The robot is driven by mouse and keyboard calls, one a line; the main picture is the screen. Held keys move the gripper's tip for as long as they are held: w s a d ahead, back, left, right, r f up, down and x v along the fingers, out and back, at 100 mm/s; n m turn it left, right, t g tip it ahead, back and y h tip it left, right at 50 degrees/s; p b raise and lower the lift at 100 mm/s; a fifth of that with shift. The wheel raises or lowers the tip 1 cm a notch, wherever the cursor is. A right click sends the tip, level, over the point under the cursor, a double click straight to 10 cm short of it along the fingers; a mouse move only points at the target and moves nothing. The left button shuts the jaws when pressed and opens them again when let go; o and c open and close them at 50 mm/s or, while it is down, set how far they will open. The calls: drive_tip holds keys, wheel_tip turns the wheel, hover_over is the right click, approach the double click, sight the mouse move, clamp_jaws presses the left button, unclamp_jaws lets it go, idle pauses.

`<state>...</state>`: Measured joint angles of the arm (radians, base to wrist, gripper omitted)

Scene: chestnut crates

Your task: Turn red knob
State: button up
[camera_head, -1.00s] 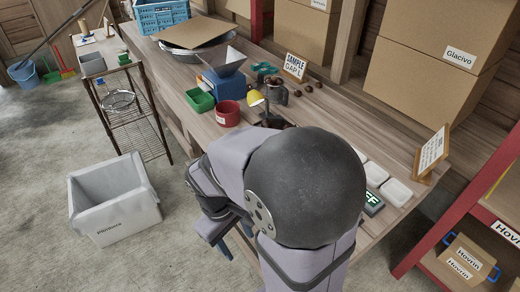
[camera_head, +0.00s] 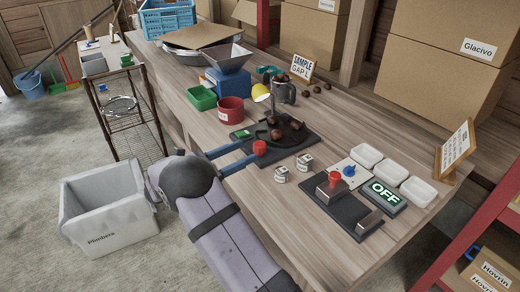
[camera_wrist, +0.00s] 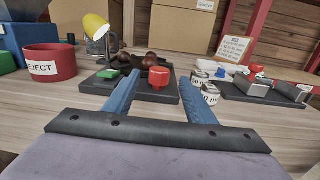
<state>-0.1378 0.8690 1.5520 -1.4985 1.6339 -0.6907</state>
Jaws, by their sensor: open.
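A red knob (camera_head: 259,148) stands on the near edge of a black board (camera_head: 290,146) holding brown chestnuts and a yellow lamp. It also shows in the wrist view (camera_wrist: 159,77). My gripper (camera_head: 252,148) is open, its blue fingers pointing toward this knob. In the wrist view the knob appears between the fingertips, with a gap on either side; I cannot tell whether the tips reach past it. A second red knob (camera_head: 335,179) sits on another black fixture (camera_head: 350,208) with metal blocks to the right, apart from my gripper. A green-lit sign (camera_head: 384,197) reads OFF.
Two small labelled weights (camera_head: 304,162) stand between the boards. A blue knob on a white plate (camera_head: 337,166) and several white trays (camera_head: 417,191) are at right. A red REJECT bin (camera_head: 229,110) and green bin (camera_head: 202,97) stand farther left. The near table strip is clear.

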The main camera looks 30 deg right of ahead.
sight(260, 144)
drive_tip(key=shift+w+d+p, duration=0.15)
drive_tip(key=shift+d+p, duration=0.65)
drive_tip(key=shift+d, duration=2.9)
drive_tip(key=c, duration=1)
drive_tip(key=shift+c, duration=0.2)
drive_tip(key=shift+m+g, duration=0.3)
drive_tip(key=shift+m+g+b, duration=0.5)
drive_tip(key=shift+g+b, duration=0.05)
drive_tip(key=shift+g, duration=0.25)
drive_tip(key=shift+r+m+g+y+b, duration=0.1)
drive_tip(key=shift+m+g+y+b, duration=0.5)
drive_tip(key=shift+m+g, duration=1.15)
drive_tip(key=shift+n+g, duration=0.25)
drive_tip(key=shift+g, duration=0.4)
